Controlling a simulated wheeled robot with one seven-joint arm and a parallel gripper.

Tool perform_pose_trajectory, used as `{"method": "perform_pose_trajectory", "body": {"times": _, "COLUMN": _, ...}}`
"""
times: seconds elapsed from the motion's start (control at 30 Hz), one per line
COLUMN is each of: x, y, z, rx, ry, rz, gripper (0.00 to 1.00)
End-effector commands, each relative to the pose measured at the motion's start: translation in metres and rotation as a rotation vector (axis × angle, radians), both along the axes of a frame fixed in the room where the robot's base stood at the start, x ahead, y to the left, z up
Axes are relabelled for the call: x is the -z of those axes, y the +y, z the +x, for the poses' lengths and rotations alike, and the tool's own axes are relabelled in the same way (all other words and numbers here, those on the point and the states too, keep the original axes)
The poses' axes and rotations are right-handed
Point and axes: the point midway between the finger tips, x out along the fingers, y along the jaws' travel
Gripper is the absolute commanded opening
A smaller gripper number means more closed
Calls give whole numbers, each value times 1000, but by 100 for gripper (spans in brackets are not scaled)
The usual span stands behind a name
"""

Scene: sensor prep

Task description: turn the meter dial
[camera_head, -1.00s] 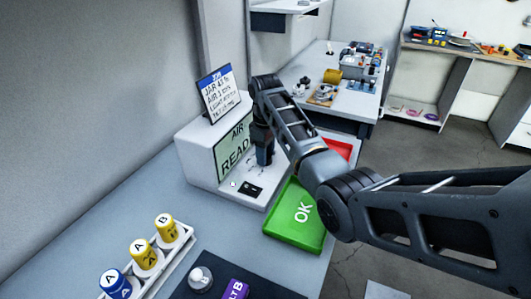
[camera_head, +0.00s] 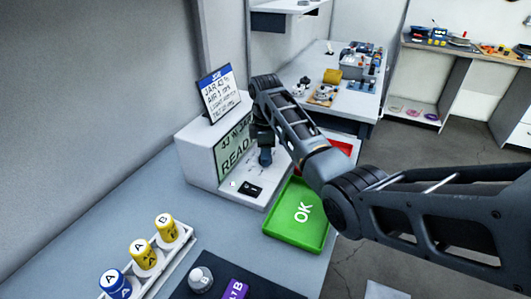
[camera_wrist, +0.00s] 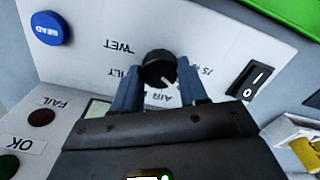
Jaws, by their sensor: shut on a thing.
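The meter (camera_head: 194,158) is a white box on the bench with a green screen (camera_head: 232,158) on its front. Its dial (camera_wrist: 158,68) is a round black knob with a white pointer mark, seen in the wrist view. The mark points toward the lower right of that picture. Printed labels such as WET and AIR surround the dial, some partly covered by my fingers. My gripper (camera_wrist: 160,90) is shut on the dial, one blue-grey finger on each side. In the head view my gripper (camera_head: 265,155) hides the dial.
A blue READ button (camera_wrist: 48,28) and a black rocker switch (camera_wrist: 246,82) flank the dial. A green OK tray (camera_head: 298,232) and a red tray (camera_head: 345,147) lie beside the meter. A rack of lettered jars (camera_head: 144,254) stands at the front left.

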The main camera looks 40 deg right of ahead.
Motion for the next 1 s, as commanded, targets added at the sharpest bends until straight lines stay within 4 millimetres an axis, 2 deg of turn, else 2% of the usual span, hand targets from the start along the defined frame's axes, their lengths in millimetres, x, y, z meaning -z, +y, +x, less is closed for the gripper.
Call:
{"method": "perform_pose_trajectory", "body": {"times": 0.33, "x": -2, "y": 0, "z": 1, "rx": -3, "ry": -4, "rz": -1, "gripper": 12}}
{"method": "perform_pose_trajectory", "body": {"times": 0.37, "x": -2, "y": 0, "z": 1, "rx": -3, "ry": -4, "rz": -1, "gripper": 44}}
{"method": "perform_pose_trajectory", "body": {"times": 0.6, "x": -1, "y": 0, "z": 1, "rx": -2, "ry": -2, "rz": -1, "gripper": 67}}
{"method": "perform_pose_trajectory", "body": {"times": 0.87, "x": -1, "y": 0, "z": 0, "rx": -2, "ry": -1, "rz": -1, "gripper": 68}}
{"method": "perform_pose_trajectory", "body": {"times": 1.0, "x": -12, "y": 0, "z": 1, "rx": -2, "ry": -3, "rz": -1, "gripper": 68}}
